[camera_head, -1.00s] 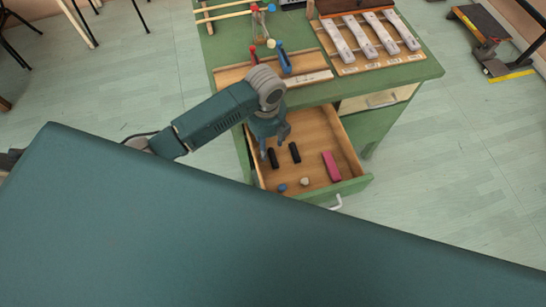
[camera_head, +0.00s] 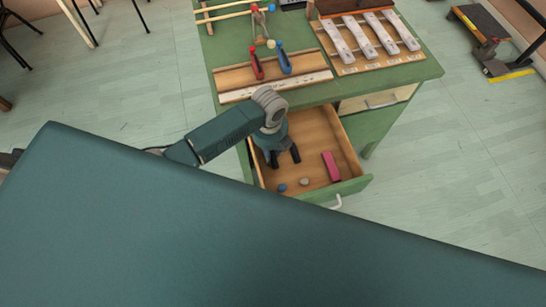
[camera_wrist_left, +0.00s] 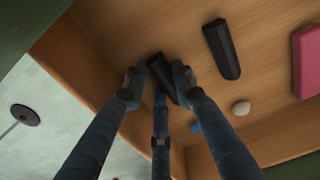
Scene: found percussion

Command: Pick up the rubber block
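Two black blocks lie in the open wooden drawer. One black block (camera_wrist_left: 159,68) lies between the fingertips of my left gripper (camera_wrist_left: 158,78) in the left wrist view. The other black block (camera_wrist_left: 222,48) lies apart, to its right; it also shows in the head view (camera_head: 295,154). A pink block (camera_head: 331,166) lies further right, also in the wrist view (camera_wrist_left: 307,62). I cannot tell by sight which block is rubber. My left gripper (camera_head: 272,155) is low in the drawer, open around the first black block, which its fingers partly hide. My right gripper is not in view.
The drawer (camera_head: 345,188) sticks out of a green table (camera_head: 415,72). A blue ball (camera_head: 282,187) and a whitish ball (camera_head: 304,181) lie near its front. Its wooden walls stand close to my left gripper. Percussion bars (camera_head: 361,38) stand on the table.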

